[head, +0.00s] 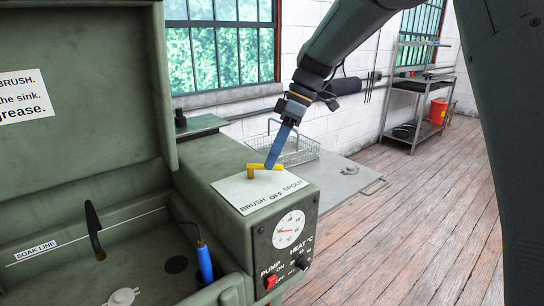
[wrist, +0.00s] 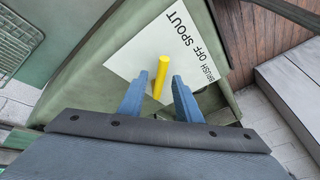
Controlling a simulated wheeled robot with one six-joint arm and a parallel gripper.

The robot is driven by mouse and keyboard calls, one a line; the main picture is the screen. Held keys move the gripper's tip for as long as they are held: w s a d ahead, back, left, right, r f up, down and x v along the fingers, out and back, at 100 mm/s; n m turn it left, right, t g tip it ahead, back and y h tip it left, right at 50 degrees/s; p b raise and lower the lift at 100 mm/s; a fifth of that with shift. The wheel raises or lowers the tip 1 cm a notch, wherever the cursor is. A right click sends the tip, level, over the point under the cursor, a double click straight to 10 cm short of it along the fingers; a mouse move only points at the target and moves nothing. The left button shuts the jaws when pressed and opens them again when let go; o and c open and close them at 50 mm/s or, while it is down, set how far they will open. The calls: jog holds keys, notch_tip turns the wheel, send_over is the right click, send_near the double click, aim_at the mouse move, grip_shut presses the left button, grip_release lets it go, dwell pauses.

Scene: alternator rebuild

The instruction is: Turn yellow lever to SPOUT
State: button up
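The yellow lever (head: 254,168) sits on a white label plate (head: 232,190) on top of the green washer's side housing. The plate reads BRUSH, OFF, SPOUT along its front edge. The lever's bar lies roughly crosswise in the head view; I cannot tell for sure which word it points to. My gripper (head: 271,163) reaches down to the lever from above. In the wrist view, my gripper (wrist: 160,77) is open, with one blue finger on each side of the yellow lever (wrist: 161,72) and a visible gap at both sides.
Below the plate are a dial gauge (head: 289,229), a red pump switch (head: 271,282) and a black heat knob (head: 302,263). The open basin at left holds a blue-handled brush (head: 205,263) and a black spout (head: 93,226). A wire basket (head: 298,150) stands behind the housing.

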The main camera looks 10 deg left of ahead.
jog(key=b+v, duration=0.1)
jog(key=v, duration=0.6)
jog(key=shift+r, duration=0.2)
jog(key=shift+d, duration=0.1)
